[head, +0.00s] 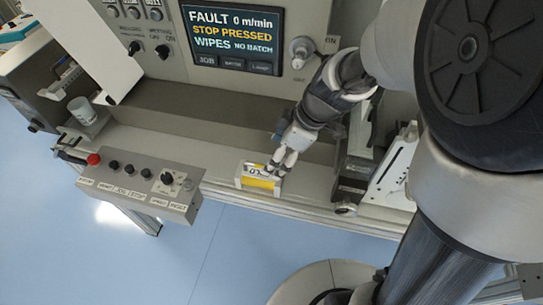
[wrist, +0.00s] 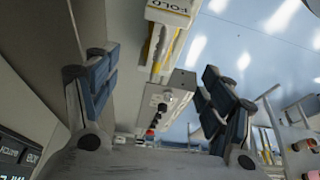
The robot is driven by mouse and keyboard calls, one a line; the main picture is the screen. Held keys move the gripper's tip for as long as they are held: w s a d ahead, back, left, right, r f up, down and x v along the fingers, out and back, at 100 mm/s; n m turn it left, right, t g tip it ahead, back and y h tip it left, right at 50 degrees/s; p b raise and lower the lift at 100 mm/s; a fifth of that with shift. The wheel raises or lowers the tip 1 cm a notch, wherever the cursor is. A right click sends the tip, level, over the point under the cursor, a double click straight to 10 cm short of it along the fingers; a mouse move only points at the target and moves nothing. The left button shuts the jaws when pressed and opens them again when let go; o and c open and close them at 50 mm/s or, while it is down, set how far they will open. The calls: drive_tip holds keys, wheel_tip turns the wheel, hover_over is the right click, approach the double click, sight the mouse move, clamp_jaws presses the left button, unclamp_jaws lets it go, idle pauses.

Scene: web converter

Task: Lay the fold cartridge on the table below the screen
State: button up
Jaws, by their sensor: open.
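The fold cartridge (head: 258,181), a small white block with a yellow band, lies on the table (head: 222,166) below the screen (head: 236,36), near the table's front edge. My gripper (head: 273,168) is just at its right end in the head view and covers part of it. In the wrist view the cartridge (wrist: 170,13), marked FOLD, shows at the top, past the two spread fingers. My gripper (wrist: 157,72) is open with nothing held between its fingers. I cannot tell whether a finger still touches the cartridge.
A control box (head: 138,186) with a red button (head: 94,159) stands in front of the table at left. A machine unit with a white scaled plate (head: 393,170) stands right of my gripper. The table behind the cartridge looks clear.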

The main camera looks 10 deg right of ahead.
drive_tip(key=s+d+r+m+t+h, duration=0.1)
drive_tip(key=s+d+r+m+h, duration=0.1)
drive_tip(key=s+d+r+m, duration=0.2)
drive_tip(key=s+d+r+m+t+h, duration=0.2)
drive_tip(key=s+d+r+m, duration=0.2)
drive_tip(key=s+r+m, duration=0.4)
drive_tip(key=s+m, duration=0.2)
drive_tip(key=s, duration=0.2)
drive_tip(key=shift+s+r, duration=0.35)
drive_tip(key=shift+s, duration=0.05)
idle(0.5)
